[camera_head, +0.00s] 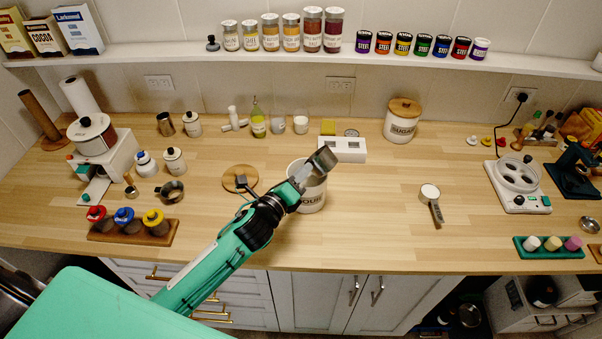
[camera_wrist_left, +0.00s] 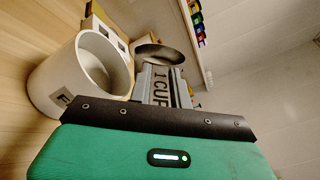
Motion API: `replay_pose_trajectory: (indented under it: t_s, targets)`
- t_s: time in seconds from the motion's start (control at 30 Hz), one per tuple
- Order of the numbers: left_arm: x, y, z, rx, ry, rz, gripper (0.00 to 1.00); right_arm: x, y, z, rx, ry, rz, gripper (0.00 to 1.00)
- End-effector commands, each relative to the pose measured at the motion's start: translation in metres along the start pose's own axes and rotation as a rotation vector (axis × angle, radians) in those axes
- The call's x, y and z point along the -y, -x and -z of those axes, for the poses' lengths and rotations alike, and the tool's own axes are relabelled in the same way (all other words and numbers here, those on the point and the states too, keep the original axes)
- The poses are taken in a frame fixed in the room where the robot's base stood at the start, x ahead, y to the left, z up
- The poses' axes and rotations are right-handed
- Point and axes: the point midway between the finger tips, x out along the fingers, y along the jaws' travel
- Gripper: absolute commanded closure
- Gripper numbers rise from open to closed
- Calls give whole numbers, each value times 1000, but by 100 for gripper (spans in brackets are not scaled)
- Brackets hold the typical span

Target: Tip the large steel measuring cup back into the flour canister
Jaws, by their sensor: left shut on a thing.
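My left gripper (camera_head: 298,179) is shut on the handle of the large steel measuring cup (camera_head: 326,157). In the left wrist view the handle between the fingers (camera_wrist_left: 165,88) reads "1 CUP", and the cup's bowl (camera_wrist_left: 160,58) shows beyond them. The cup is held above the far right side of the white flour canister (camera_head: 313,198) and looks tilted; I cannot tell whether it holds flour. The canister is upright and open, partly hidden by my gripper and the cup. It also shows in the left wrist view (camera_wrist_left: 55,85). My right gripper is not in view.
A round wooden lid (camera_head: 238,178) lies left of the canister. A white kitchen scale (camera_head: 345,149) is behind it. A smaller scoop with white contents (camera_head: 430,193) lies to the right. A lidded sugar canister (camera_head: 402,121) stands at the back. The counter front right of the canister is clear.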

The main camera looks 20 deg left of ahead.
Motion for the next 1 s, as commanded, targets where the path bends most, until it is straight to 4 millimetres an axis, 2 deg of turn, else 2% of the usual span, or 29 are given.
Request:
replay_pose_trajectory:
  t_s: [0.2,0.53,0.8,1.0]
  targets:
    - [-5,0,-2,1,175,-1,100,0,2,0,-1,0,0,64]
    - [-7,0,-2,0,205,0,100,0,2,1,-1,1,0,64]
    - [-15,0,-4,0,386,-1,100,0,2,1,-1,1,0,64]
    - [-16,0,-4,0,401,0,100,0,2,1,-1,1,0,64]
